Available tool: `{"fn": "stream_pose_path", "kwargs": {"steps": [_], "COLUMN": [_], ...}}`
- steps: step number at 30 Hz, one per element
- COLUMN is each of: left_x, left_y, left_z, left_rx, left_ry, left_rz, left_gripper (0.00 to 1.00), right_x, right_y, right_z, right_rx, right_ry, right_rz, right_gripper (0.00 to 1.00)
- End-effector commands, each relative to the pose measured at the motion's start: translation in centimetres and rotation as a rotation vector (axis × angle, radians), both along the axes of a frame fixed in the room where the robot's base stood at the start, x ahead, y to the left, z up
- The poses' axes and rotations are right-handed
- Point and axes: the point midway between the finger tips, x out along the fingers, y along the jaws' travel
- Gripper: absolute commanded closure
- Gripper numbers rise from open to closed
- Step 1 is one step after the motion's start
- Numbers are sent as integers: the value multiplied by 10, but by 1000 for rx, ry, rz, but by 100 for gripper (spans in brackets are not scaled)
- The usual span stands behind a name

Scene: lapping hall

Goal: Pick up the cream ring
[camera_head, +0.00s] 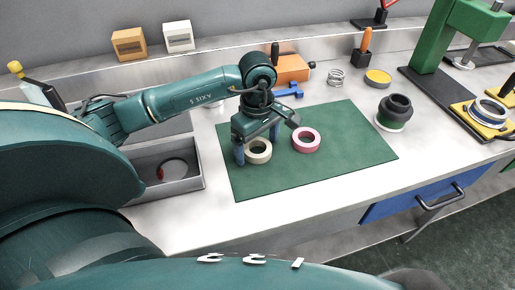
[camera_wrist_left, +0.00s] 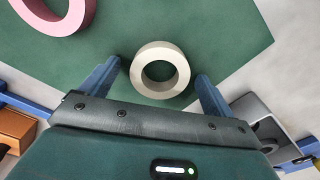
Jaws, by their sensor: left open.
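The cream ring (camera_head: 259,151) lies flat on the green mat (camera_head: 320,170), near its left side. A pink ring (camera_head: 306,140) lies on the mat to its right, apart from it. My left gripper (camera_head: 256,150) is open above the cream ring and partly covers it in the head view. In the left wrist view the cream ring (camera_wrist_left: 160,70) shows between the two blue fingers (camera_wrist_left: 160,80) of my left gripper, with gaps on both sides. The pink ring (camera_wrist_left: 58,12) is at the top left there. My right gripper is not seen.
A grey tray (camera_head: 197,165) with a red-marked item stands left of the mat. Behind the mat are an orange box (camera_head: 292,68), a blue piece (camera_head: 288,92) and a coil spring (camera_head: 336,77). Dark stacked rings (camera_head: 394,110) stand to the right. The mat's front is clear.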

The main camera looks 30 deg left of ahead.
Motion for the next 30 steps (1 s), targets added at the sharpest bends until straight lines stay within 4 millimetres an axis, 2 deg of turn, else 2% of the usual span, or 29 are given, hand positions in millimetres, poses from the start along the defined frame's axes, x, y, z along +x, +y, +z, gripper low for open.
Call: {"fn": "stream_pose_path", "kwargs": {"steps": [3, 23, 30], "left_x": [0, 0, 1], "left_y": [0, 0, 0], "left_z": [0, 1, 3], "left_rx": [0, -1, 0], "left_ry": [0, 0, -2], "left_rz": [0, 0, 0], "left_gripper": [11, 65, 65], "right_x": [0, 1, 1], "right_y": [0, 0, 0], "right_z": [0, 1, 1], "right_rx": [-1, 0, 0], "right_ry": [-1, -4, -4], "right_rz": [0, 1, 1], "right_gripper": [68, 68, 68]}}
